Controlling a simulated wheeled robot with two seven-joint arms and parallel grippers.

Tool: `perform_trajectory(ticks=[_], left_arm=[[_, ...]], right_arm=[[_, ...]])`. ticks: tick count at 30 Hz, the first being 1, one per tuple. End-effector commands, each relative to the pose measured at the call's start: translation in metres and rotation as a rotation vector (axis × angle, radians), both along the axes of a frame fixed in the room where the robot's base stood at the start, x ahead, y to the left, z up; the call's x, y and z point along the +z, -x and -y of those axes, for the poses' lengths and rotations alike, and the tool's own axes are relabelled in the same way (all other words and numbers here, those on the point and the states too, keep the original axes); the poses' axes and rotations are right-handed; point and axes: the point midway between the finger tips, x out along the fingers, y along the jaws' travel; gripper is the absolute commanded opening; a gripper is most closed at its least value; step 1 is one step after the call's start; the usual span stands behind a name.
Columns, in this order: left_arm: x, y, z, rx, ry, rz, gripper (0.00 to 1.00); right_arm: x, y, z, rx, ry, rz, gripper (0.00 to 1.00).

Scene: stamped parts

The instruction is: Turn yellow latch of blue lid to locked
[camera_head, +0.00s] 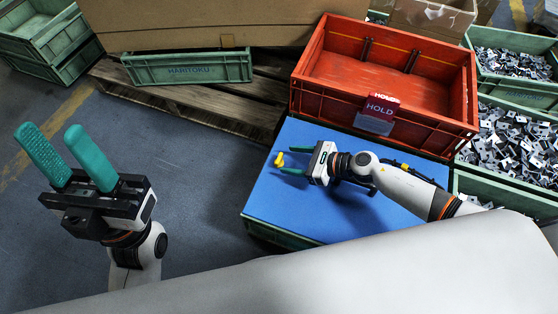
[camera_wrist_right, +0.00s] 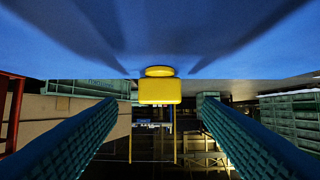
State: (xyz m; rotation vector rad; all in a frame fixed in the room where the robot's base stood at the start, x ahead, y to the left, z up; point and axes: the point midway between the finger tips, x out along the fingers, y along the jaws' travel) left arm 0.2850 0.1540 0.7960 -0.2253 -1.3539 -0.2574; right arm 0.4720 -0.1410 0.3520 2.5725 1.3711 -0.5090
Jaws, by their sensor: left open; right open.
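The blue lid (camera_head: 285,210) lies flat on a green crate below the red box. A small yellow latch (camera_head: 279,160) stands at the lid's left edge. My right gripper (camera_head: 287,161) is open at that edge, its teal fingers close to the latch. In the right wrist view the yellow latch (camera_wrist_right: 160,90) sits between the two open fingers, with a visible gap on each side, beside the blue lid (camera_wrist_right: 160,30). My left gripper (camera_head: 67,158) is open and empty, raised over the floor at the left.
An empty red box (camera_head: 455,110) with a HOLD tag (camera_head: 380,108) stands behind the lid. Green crates of stamped metal parts (camera_head: 515,140) are at the right. A wooden pallet (camera_head: 190,103) with a green crate (camera_head: 187,68) lies at the back. The grey floor (camera_head: 200,190) left of the lid is clear.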

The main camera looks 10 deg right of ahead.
Motion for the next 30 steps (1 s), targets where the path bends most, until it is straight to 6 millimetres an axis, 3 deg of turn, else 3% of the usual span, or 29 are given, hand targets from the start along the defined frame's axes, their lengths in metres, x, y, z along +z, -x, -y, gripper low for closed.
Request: perform_trajectory(ticks=[3,9,20,28,30], left_arm=[[-0.005,0.0,0.0,0.0,0.0,0.0,0.41],[-0.003,-0.002,0.0,0.001,-0.002,0.015,0.41],[-0.001,-0.003,0.001,0.002,-0.003,0.019,0.41],[-0.002,-0.003,0.001,0.002,-0.003,0.018,0.41],[-0.002,-0.003,0.001,0.002,-0.003,0.018,0.41]], right_arm=[[-0.009,-0.013,-0.018,0.0,-0.001,0.001,0.6],[-0.017,-0.024,-0.034,-0.001,0.0,0.0,0.6],[-0.019,-0.026,-0.039,0.0,0.002,-0.001,0.6],[-0.019,-0.026,-0.039,0.0,0.001,-0.002,0.19],[-0.018,-0.026,-0.039,-0.001,0.001,-0.002,0.15]])
